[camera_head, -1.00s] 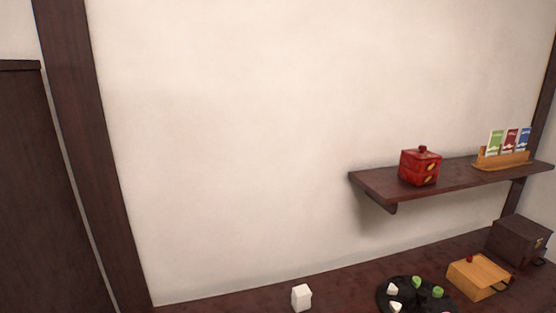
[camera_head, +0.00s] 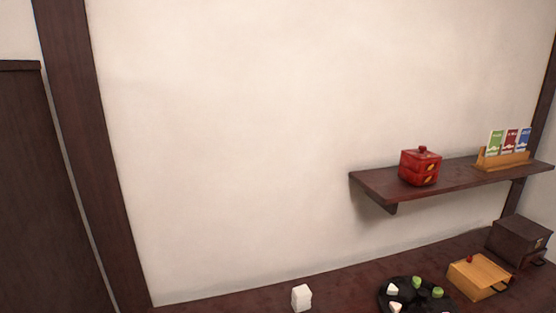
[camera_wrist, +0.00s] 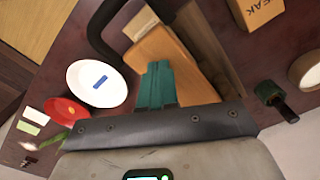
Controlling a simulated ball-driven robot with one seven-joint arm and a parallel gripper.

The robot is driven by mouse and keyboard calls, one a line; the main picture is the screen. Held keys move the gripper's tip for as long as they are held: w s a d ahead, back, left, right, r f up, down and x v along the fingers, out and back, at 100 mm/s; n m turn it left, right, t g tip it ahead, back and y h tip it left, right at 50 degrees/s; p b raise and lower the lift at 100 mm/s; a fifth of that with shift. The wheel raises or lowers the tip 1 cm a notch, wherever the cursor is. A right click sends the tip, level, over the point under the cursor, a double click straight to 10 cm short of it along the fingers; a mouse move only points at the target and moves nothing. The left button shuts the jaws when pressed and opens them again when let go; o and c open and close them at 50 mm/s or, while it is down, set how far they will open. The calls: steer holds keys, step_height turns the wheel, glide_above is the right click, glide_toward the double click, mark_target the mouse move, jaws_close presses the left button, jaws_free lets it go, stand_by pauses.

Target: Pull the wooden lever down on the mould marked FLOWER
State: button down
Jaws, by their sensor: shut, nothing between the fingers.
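My gripper (camera_wrist: 157,84) shows in the wrist view with its teal fingers together and nothing between them. Its tips lie over or in front of an orange-brown wooden block (camera_wrist: 185,62) with a paler end; I cannot tell whether they touch. A black bar-like handle (camera_wrist: 98,35) curves beside that block. A wooden block at the top right (camera_wrist: 262,12) bears letters ending in "EAK". No FLOWER marking is readable, and I cannot identify the lever for certain. The head view does not show my gripper.
In the wrist view, a white bowl (camera_wrist: 97,84) with a blue piece and a red dish (camera_wrist: 66,110) lie left; a dark green-tipped object (camera_wrist: 272,95) lies right. In the head view, a wooden box (camera_head: 478,277), black tray (camera_head: 384,297) and white carton (camera_head: 301,298) stand below the shelf (camera_head: 455,183).

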steer(key=shift+f+p, duration=0.9)
steer(key=shift+f, duration=0.45)
stand_by(2.1)
steer(key=shift+s, duration=0.1)
step_height(320, 180, up, 7)
steer(key=p, duration=0.7)
steer(key=shift+r+p, duration=0.2)
steer(key=shift+p, duration=0.15)
